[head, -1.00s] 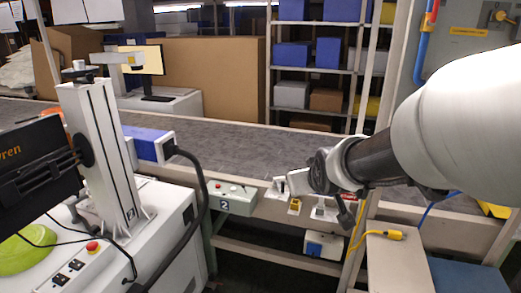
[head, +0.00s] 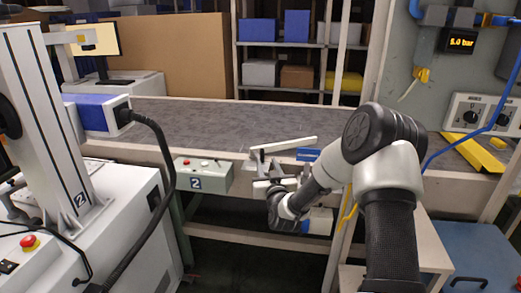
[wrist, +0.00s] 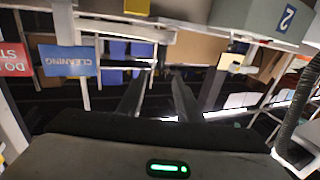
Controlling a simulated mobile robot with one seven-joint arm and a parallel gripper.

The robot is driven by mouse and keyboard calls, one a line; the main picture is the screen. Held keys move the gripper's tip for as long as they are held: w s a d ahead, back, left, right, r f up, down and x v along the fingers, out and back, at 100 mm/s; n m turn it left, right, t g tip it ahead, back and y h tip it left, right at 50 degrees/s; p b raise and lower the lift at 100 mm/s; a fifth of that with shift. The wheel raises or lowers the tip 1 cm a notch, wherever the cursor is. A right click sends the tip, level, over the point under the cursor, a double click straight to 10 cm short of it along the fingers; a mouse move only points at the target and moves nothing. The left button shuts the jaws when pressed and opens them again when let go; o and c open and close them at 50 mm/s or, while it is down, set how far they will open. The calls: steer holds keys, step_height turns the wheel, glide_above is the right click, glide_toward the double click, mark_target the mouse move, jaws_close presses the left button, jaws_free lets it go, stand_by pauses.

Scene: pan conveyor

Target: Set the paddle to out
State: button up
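The paddle, a long pale bar (head: 288,145), sits at the near edge of the conveyor in the head view. It slants from its mount on the left, up and to the right over the belt's near side. My gripper (head: 264,186) is just below it, in front of the conveyor's side, and looks apart from the bar. In the wrist view the two dark fingers (wrist: 160,98) stand apart with nothing between them. The paddle cannot be made out clearly in the wrist view. My forearm hides part of the conveyor's edge to the right.
The grey conveyor belt (head: 210,112) runs across behind. A control box marked 2 (head: 204,175) hangs on its side, left of my gripper. A white machine with a black hose (head: 160,150) stands at left. A yellow bracket (head: 474,154) and a panel with dials are at right.

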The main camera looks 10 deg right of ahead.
steer(key=w+b, duration=0.1)
steer(key=w, duration=1.2)
steer(key=shift+w+a+b, duration=0.2)
steer(key=shift+w+b, duration=0.15)
steer(key=shift+b, duration=0.05)
jaws_close()
